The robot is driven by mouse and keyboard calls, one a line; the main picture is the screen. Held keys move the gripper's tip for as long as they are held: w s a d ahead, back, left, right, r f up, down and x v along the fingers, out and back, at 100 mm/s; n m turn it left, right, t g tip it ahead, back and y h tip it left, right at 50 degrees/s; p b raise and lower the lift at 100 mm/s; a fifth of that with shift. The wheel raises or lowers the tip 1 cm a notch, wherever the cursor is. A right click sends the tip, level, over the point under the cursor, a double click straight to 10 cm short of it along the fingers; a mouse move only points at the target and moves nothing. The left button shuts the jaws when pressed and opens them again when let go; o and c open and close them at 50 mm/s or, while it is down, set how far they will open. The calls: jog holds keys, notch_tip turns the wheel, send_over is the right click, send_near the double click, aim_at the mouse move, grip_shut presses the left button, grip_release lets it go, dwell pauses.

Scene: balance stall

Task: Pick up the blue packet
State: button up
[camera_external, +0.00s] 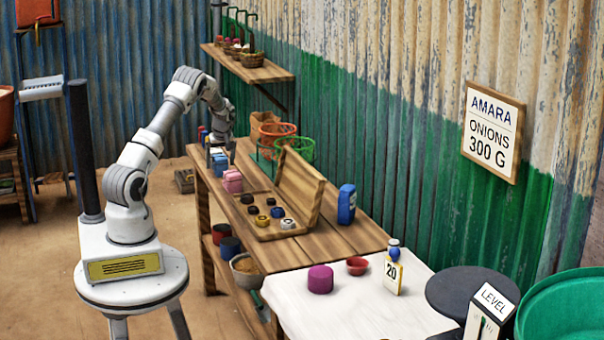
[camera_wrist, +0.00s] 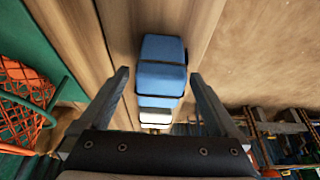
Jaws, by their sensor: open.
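The blue packet (camera_wrist: 160,80) stands on the wooden table in the wrist view, between the two spread fingers of my gripper (camera_wrist: 159,74). Gaps show on both sides of it, and I cannot tell how far the fingertips are above or beside it. In the external view my gripper (camera_external: 218,143) points down over the far end of the table. The blue packet (camera_external: 218,161) shows there just below it, partly hidden. My gripper is open and holds nothing.
A pink packet (camera_external: 232,181) stands nearer on the table edge. Orange (camera_external: 277,130) and green (camera_external: 296,148) baskets stand to the right. An open wooden weight box (camera_external: 280,233) and a blue bottle-like item (camera_external: 347,204) are further along the table.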

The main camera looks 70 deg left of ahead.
grip_shut()
dwell(0.3)
jog(key=shift+r, duration=0.15)
